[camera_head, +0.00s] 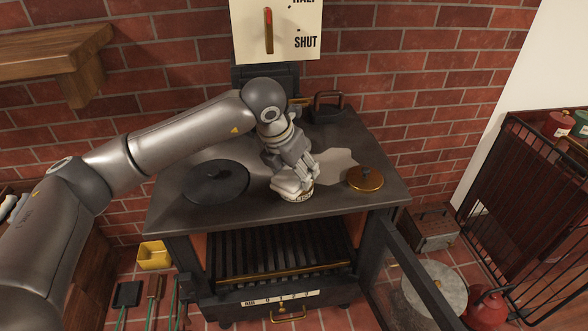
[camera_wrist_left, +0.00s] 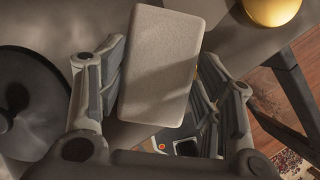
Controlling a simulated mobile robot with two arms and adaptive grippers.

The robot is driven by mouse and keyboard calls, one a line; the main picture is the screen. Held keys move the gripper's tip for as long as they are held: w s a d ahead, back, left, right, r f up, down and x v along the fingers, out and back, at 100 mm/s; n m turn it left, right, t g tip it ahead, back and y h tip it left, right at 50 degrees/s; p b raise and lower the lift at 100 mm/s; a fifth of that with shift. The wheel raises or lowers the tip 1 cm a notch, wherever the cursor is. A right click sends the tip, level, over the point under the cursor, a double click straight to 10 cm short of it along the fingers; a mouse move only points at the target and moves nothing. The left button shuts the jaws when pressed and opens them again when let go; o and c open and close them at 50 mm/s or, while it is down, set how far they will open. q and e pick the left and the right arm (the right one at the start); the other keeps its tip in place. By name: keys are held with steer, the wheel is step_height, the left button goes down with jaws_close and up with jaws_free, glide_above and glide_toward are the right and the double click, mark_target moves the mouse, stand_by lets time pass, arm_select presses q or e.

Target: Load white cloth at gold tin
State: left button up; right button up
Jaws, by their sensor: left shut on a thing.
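My left gripper (camera_head: 300,174) is shut on the white cloth (camera_head: 289,187), a pale folded pad, above the front part of the dark stove top. In the left wrist view, the cloth (camera_wrist_left: 160,65) is a flat grey-white rectangle between the fingers. I cannot tell whether any gold tin is hidden under the cloth.
A round dark plate (camera_head: 215,182) lies left of the gripper on the stove top (camera_head: 345,202). A black handled thing (camera_head: 327,107) stands at the back. The stove front is open over a dark grate (camera_head: 280,250). A yellow bin (camera_head: 154,256) is on the floor at left.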

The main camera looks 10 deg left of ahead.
arm_select(q)
steer(key=shift+f, duration=0.15)
steer(key=shift+s+f+b, duration=0.1)
steer(key=shift+b, duration=0.2)
stand_by(0.9)
step_height(320, 180, up, 2)
steer(key=shift+r+p, duration=0.1)
steer(key=shift+p, duration=0.35)
steer(key=shift+r+p, duration=0.85)
steer(key=shift+r, duration=1.75)
steer(key=shift+f, duration=0.1)
